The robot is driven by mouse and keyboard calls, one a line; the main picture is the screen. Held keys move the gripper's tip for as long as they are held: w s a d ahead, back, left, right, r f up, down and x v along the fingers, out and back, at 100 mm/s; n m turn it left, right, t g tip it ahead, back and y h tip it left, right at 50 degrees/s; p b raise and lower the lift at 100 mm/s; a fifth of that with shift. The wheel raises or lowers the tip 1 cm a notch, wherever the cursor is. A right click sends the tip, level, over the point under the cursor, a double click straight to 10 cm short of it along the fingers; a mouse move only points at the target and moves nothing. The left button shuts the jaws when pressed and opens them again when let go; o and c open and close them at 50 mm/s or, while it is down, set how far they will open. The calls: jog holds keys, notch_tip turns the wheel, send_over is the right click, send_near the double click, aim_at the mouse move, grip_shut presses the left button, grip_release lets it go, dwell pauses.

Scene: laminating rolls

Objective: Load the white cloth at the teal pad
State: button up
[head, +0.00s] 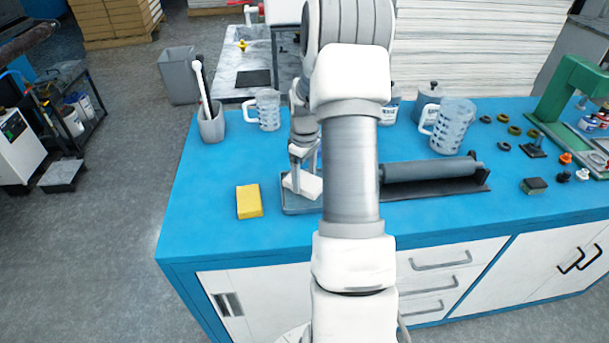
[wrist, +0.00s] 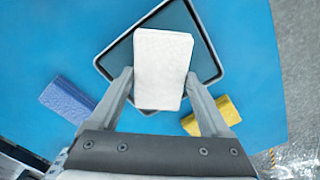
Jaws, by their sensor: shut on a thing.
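The white cloth (wrist: 163,65) is a folded pale block between the two fingers of my gripper (wrist: 158,84), which is shut on it. In the head view the cloth (head: 303,187) shows under my gripper (head: 302,158), tilted, at the shallow grey tray. The teal pad (wrist: 203,62) is the dark teal floor of that pale-rimmed tray, directly beneath the cloth in the wrist view. In the head view the tray (head: 291,208) is partly hidden by my arm. I cannot tell whether the cloth touches the pad.
A yellow sponge (head: 249,201) lies left of the tray. A blue block (wrist: 68,99) lies on its other side. A dark roller (head: 432,171) lies to the right on the blue bench. Clear jugs (head: 268,110) (head: 454,127) stand behind. The bench's front left is clear.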

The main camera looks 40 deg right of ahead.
aim_at(304, 180)
jog(key=shift+f+b, duration=0.35)
jog(key=shift+f, duration=0.25)
dwell(1.6)
jog(key=shift+r+p, duration=2.5)
jog(key=shift+r, duration=1.1)
